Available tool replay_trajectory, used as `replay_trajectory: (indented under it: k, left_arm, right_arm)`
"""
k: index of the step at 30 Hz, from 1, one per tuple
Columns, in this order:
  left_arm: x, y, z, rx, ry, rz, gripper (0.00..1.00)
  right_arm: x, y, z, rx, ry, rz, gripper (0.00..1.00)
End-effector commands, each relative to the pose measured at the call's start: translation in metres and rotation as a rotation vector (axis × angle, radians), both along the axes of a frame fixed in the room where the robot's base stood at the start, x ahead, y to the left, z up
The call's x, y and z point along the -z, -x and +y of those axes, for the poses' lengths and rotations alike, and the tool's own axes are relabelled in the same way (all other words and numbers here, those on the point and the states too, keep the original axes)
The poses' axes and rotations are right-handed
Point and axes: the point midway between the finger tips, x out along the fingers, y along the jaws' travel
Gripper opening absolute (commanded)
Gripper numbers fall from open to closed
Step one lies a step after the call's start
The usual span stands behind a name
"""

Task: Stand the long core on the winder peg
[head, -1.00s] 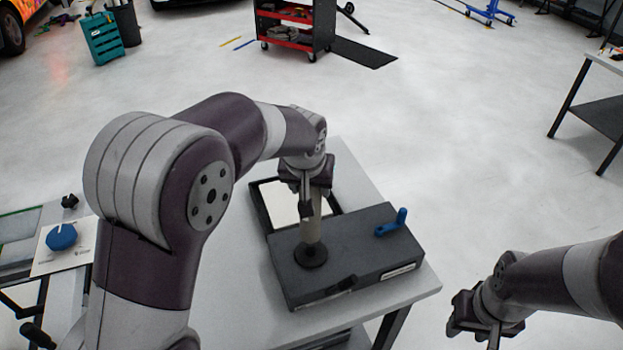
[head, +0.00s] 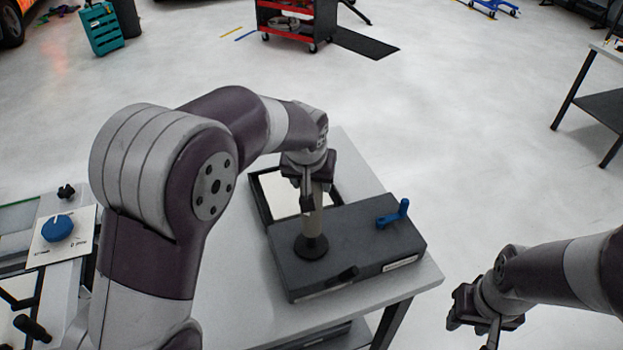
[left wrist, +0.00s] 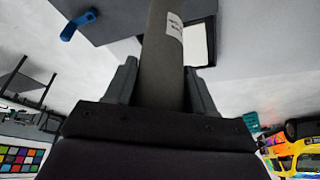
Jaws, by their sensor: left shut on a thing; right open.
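The long core (head: 313,215) is a grey-brown tube, upright in the head view, with its lower end at the round black flange on the dark winder box (head: 350,250). The peg itself is hidden, and I cannot tell how far the core sits over it. My left gripper (head: 312,190) is shut on the core's upper part. In the left wrist view the core (left wrist: 163,60) runs between the two fingers and shows a white label. My right gripper (head: 475,322) is open and empty, off the table's right side.
The winder has a blue crank (head: 393,214) on top. A black tray with a white sheet (head: 281,194) lies behind it on the grey table (head: 230,290). A panel with a blue knob (head: 57,228) is at the left.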

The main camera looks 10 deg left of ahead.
Motion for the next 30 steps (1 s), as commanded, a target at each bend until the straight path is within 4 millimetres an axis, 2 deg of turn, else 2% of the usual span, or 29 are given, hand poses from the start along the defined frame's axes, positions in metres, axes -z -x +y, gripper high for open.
replay_trajectory:
  k: [13,30]
  left_arm:
    - [0.002,0.001,0.000,0.000,0.000,0.000,0.07]
    - [0.025,0.001,0.000,0.000,0.000,0.000,0.07]
  right_arm:
    - [0.002,0.000,0.000,0.000,0.000,0.000,0.43]
    - [0.019,0.000,0.000,0.000,0.000,0.000,0.43]
